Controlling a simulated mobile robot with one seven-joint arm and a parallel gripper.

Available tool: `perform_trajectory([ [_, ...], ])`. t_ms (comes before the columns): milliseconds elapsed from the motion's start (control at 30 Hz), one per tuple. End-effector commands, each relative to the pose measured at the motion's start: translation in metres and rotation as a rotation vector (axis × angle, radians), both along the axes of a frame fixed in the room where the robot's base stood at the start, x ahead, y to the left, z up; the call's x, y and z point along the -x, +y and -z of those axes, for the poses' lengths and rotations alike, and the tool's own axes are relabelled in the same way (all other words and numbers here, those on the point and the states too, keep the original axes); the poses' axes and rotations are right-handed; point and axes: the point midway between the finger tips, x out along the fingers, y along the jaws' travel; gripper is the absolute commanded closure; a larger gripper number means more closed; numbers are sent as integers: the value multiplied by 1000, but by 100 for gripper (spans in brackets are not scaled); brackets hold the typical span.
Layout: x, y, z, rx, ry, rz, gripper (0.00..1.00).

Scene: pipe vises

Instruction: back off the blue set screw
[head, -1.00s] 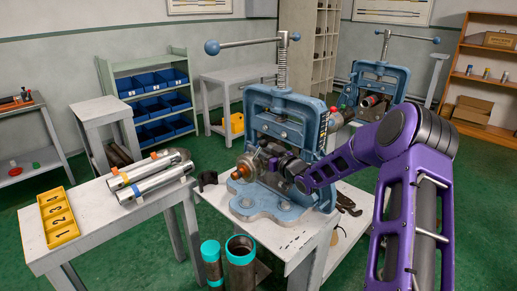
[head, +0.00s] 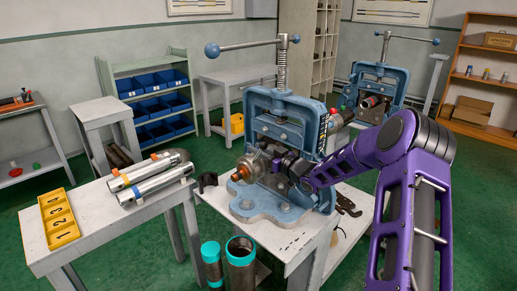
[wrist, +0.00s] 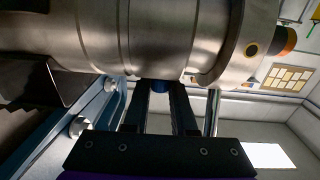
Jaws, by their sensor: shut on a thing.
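The blue set screw (wrist: 160,86) shows in the wrist view as a small blue end on a large metal cylindrical body (wrist: 150,35). My gripper (wrist: 161,92) has its two dark fingers closed on either side of the screw, near the body's surface. The screw's shank is hidden. In the head view, my gripper (head: 280,165) is at the right side of the metal body (head: 257,163), in front of the blue pipe vise (head: 284,115). The screw cannot be made out there.
The vise stands on a white table (head: 290,237). Another blue vise (head: 382,80) is behind at the right. Silver pipes (head: 155,185) and a yellow numbered tray (head: 59,218) lie on the left table. Teal-rimmed pipes (head: 240,262) stand in front.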

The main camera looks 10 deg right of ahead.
Motion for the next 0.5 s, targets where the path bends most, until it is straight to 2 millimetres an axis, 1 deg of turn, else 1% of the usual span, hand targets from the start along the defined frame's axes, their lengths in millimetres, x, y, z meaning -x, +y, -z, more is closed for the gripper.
perform_trajectory([
  [33, -1, -1, -4, -1, -5, -25, 100],
  [233, -1, 0, -4, -1, -6, -129, 100],
  [500, 0, 0, -2, 1, -1, -171, 100],
])
